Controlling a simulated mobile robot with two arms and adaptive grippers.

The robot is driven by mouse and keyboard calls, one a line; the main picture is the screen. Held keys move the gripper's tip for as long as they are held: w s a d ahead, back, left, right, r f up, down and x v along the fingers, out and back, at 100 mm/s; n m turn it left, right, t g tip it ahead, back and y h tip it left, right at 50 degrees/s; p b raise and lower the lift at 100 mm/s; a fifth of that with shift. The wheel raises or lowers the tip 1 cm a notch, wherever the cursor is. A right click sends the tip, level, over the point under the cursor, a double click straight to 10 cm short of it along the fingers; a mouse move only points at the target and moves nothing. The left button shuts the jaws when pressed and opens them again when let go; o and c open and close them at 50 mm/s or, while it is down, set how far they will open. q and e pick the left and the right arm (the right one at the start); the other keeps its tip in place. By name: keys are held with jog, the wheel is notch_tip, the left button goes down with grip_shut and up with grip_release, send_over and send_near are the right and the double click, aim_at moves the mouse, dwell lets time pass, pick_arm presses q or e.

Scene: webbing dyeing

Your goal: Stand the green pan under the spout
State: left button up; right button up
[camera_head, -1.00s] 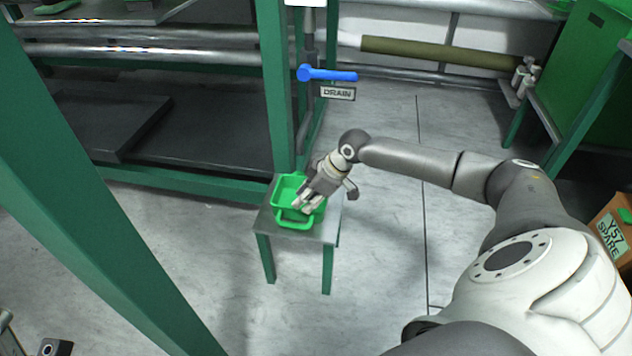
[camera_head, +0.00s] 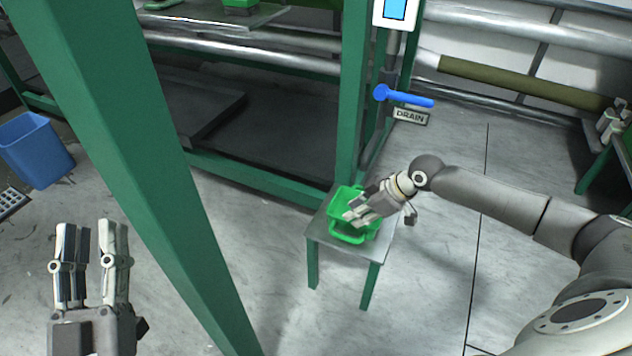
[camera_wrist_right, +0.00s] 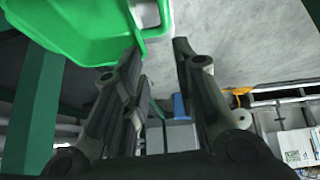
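The green pan (camera_head: 347,196) stands on a small grey-topped table with green legs (camera_head: 385,243), below the blue drain valve handle (camera_head: 403,97) and its DRAIN sign (camera_head: 411,116). I cannot make out the spout's mouth. My right gripper (camera_head: 356,218) is over the pan's right side, its fingers pointing down and left and hiding part of the pan. In the right wrist view the fingers (camera_wrist_right: 157,45) are apart with bare floor between the tips; the pan (camera_wrist_right: 80,25) lies beside the left finger. My left gripper (camera_head: 92,230) is raised at lower left, open and empty.
A green frame post (camera_head: 140,170) stands between my left gripper and the small table. Another post (camera_head: 352,90) rises right behind the pan. A blue bin (camera_head: 37,150) is at the left. Floor right of the table is clear.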

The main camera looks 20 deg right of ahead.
jog(key=a+n+t+y, duration=0.1)
jog(key=a+t+y, duration=0.15)
jog(key=a, duration=1.25)
jog(key=s+a+r+t+y, duration=0.3)
jog(key=a+r+t, duration=0.1)
jog(key=a+r, duration=0.5)
jog(key=s+d+r+m+t+h, duration=0.1)
jog(key=s+r+m+t, duration=0.2)
jog(key=r, duration=0.7)
jog(key=s+d+r+m+t+h, duration=0.2)
jog(key=s+r+t, duration=0.3)
jog(key=r+t, duration=0.3)
jog(key=shift+s+r+m, duration=0.2)
jog(key=shift+r+m, duration=0.6)
jog(key=shift+r, duration=0.05)
jog(key=shift+d+h, duration=0.1)
jog(key=shift+h, duration=0.15)
